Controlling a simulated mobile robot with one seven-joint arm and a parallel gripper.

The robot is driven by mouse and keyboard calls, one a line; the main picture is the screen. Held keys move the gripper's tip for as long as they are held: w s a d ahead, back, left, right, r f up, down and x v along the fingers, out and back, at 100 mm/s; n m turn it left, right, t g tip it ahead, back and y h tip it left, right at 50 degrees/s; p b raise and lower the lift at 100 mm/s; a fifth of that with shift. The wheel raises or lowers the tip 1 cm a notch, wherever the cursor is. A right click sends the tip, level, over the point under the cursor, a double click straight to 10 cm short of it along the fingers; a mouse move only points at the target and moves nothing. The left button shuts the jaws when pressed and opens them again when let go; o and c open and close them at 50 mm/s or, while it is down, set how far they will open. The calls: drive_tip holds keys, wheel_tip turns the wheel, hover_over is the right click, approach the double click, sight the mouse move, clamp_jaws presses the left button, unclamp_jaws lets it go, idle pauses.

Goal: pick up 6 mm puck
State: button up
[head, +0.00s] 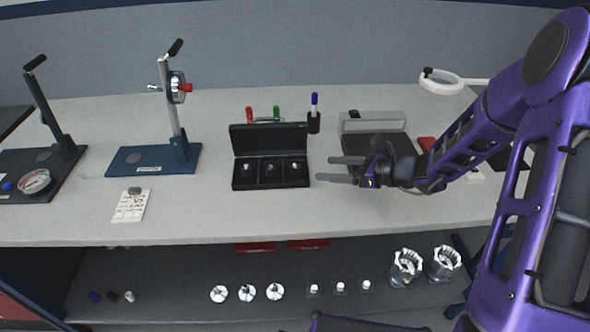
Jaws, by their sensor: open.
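A black open case (237,180) stands on the bench with its lid up. It has three compartments, each with a small silver piece: left (246,167), middle (270,167) and right (294,166). No size marking is readable, so I cannot tell which piece, if any, is the 6 mm puck. My gripper (324,169) is open and empty, its two fingers pointing left. In the picture it is just right of the case, apart from it; its height above the bench is unclear.
A blue press (120,160) and a dial gauge (36,181) stand left. A white card (128,208) lies in front. A pen holder (314,124) is behind the case. The lower shelf holds silver discs (247,293), white-topped pieces (340,286) and chucks (406,268). The front bench middle is clear.

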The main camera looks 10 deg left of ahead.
sight(297, 166)
drive_tip(key=x, duration=0.9)
drive_tip(key=shift+w+a+f, duration=0.1)
drive_tip(key=shift+a, duration=0.2)
clamp_jaws()
